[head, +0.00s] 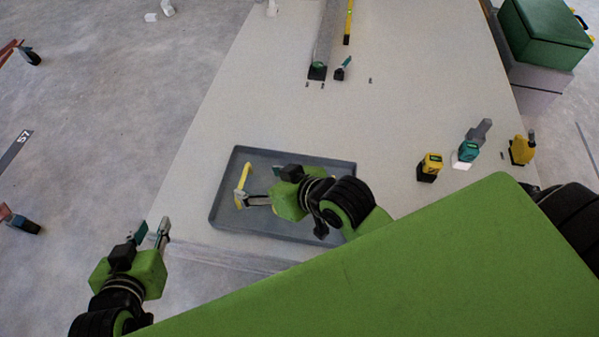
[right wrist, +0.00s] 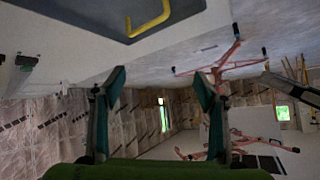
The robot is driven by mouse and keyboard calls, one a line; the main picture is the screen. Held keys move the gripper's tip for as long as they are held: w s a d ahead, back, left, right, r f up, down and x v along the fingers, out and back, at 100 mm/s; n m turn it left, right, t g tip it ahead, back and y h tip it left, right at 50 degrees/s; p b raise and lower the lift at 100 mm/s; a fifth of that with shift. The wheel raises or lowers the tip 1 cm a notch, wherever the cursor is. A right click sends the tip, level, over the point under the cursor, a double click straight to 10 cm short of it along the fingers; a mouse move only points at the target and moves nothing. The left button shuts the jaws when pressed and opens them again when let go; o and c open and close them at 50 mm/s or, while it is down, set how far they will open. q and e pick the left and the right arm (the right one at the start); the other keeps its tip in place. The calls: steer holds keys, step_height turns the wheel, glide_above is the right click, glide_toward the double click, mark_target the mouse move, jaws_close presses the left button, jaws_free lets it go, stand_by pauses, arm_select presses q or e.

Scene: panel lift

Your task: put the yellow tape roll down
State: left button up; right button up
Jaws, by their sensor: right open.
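The yellow tape roll (head: 246,174) shows in the head view as a thin yellow strip at the left side of the grey tray (head: 225,190). In the right wrist view a curved yellow piece of it (right wrist: 149,22) shows at the top edge, over the tray's dark surface; the rest is cut off. My right gripper (head: 257,190) is over the tray, just right of the roll. Its fingers (right wrist: 161,95) are apart with nothing between them. Whether a finger touches the roll I cannot tell. My left gripper (head: 152,233) is open and empty, left of the table's edge.
A yellow-black item (head: 431,165), a teal item (head: 468,151) and another yellow item (head: 521,150) stand on the table's right. A long grey bar (head: 327,40) and a yellow level (head: 348,22) lie at the back. The table's middle is clear.

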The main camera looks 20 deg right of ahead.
steer(key=s+d+r+t+h, duration=0.1)
steer(key=s+d+h, duration=0.1)
steer(key=d, duration=0.6)
steer(key=shift+r+m+t+h, duration=0.2)
steer(key=shift+m+t+h, duration=0.1)
steer(key=shift+t, duration=0.1)
steer(key=shift+s, duration=0.15)
